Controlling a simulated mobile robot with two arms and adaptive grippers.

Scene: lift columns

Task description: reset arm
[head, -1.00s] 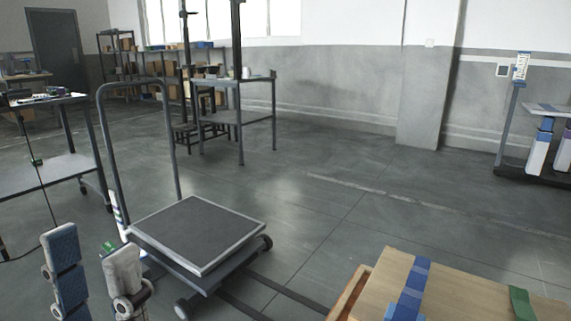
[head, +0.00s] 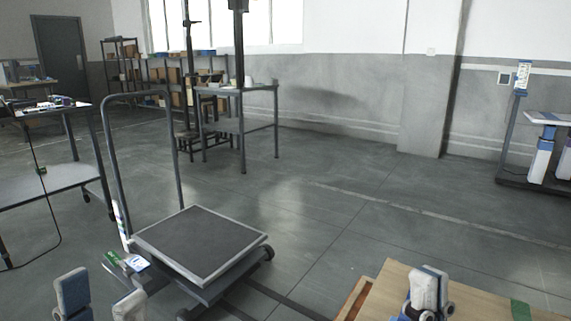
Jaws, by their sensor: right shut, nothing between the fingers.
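My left gripper (head: 98,287) is at the bottom left, in front of the platform trolley. Its two pale, padded fingers stand well apart with nothing between them, so it is open. My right gripper (head: 429,278) is at the bottom right, in front of the wooden-brown box top. Its fingers are together and hold nothing. The lower parts of both grippers and most of both arms are cut off by the bottom edge.
A platform trolley (head: 200,243) with a tall handle stands at centre left. A brown box (head: 480,306) with green tape (head: 520,310) is close at the bottom right. A grey table (head: 50,184) stands left. The middle floor is clear.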

